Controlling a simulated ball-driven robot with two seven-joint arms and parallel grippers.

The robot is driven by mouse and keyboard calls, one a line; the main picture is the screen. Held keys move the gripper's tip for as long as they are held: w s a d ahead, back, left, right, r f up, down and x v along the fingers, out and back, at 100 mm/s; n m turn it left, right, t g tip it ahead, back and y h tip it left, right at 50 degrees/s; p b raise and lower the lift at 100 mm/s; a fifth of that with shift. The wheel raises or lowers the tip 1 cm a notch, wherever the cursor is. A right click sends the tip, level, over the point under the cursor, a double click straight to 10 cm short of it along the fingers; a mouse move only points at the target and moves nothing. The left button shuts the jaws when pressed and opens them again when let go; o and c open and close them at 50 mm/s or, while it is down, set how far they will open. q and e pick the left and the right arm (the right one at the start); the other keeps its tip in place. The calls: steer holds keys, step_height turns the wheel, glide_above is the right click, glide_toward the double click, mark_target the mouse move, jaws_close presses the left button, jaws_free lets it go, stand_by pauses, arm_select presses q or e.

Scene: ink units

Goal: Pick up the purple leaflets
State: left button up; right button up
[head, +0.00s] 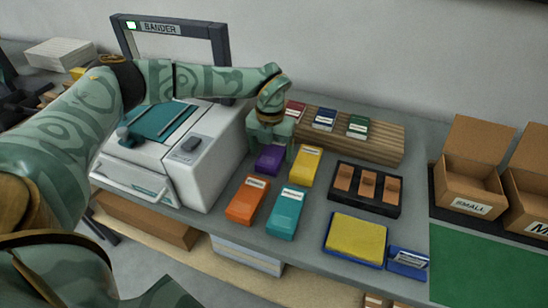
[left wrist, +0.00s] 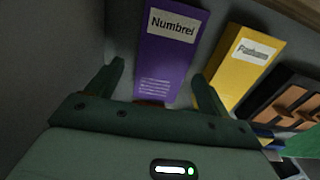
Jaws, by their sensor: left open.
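The purple leaflets (head: 270,159) lie as a stack on the grey table, beside the bander machine. In the left wrist view the purple stack (left wrist: 168,55) shows a white label reading "Numbrei". My left gripper (head: 268,140) is above the far end of the purple stack and hides part of it in the head view. Nothing is held. I cannot tell whether the fingers touch the stack. My right gripper is not in view.
A yellow stack (head: 306,166) stands close right of the purple one. Orange (head: 247,200) and teal (head: 286,212) stacks lie nearer. The bander (head: 205,165) is close on the left. A wooden rack (head: 385,149) is behind; a black tray (head: 365,206) is right.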

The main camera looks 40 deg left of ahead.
arm_select(q)
steer(key=shift+f, duration=0.6)
steer(key=shift+r, duration=0.15)
steer(key=c, duration=1.1)
